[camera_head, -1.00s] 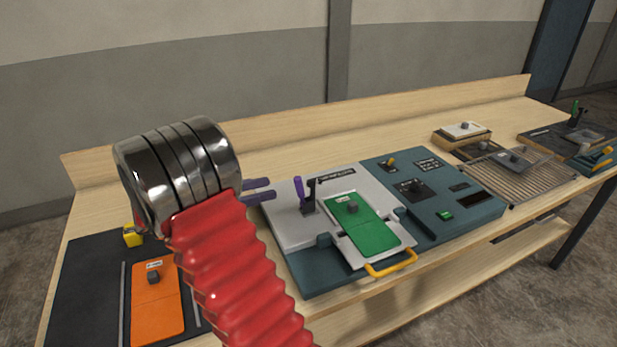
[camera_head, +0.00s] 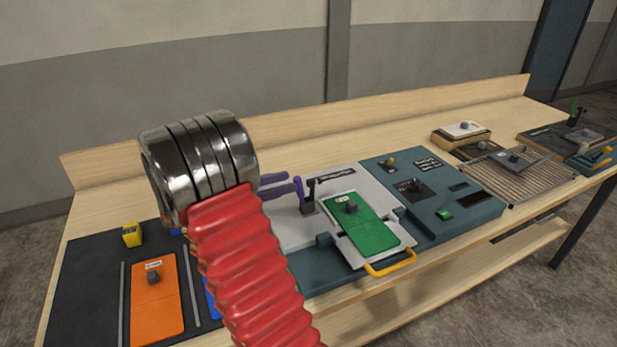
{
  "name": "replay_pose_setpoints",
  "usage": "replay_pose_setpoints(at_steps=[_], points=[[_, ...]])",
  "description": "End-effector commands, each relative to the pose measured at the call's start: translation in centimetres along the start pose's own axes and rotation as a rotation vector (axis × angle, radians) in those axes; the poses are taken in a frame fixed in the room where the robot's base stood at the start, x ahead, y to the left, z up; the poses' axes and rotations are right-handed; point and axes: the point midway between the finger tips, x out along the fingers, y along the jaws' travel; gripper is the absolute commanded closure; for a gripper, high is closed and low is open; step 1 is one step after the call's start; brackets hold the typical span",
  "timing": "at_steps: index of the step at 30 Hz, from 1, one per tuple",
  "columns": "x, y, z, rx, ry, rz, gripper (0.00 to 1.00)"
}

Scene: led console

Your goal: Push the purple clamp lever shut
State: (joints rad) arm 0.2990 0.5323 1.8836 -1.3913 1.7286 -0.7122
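The purple clamp lever (camera_head: 299,193) stands nearly upright on the light grey plate of the console, beside a black post (camera_head: 311,192). My gripper (camera_head: 289,184) comes in from the left, with its two dark purple fingers pointing right at the lever. A narrow gap shows between the fingers, and nothing is seen held in them. The fingertips overlap or reach the lever's left side in this view; I cannot tell whether they touch it. The green plate (camera_head: 372,231) lies just right of the lever. My arm hides the console's left edge.
The console's teal right part (camera_head: 462,221) carries a knob and a green button. A yellow handle (camera_head: 390,264) juts at the front. An orange plate (camera_head: 156,305) and a yellow block (camera_head: 132,234) lie at left. The bench (camera_head: 290,139) behind the console is clear.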

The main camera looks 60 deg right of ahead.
Motion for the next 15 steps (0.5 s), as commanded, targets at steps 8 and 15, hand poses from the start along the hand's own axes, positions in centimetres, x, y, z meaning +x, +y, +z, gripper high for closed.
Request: replay_pose_setpoints(at_steps=[8,15], points=[[4.4,-0.1,0.1,0.001,0.0,-0.003,0.66],[7.4,0.0,0.0,0.001,0.001,-0.001,0.66]])
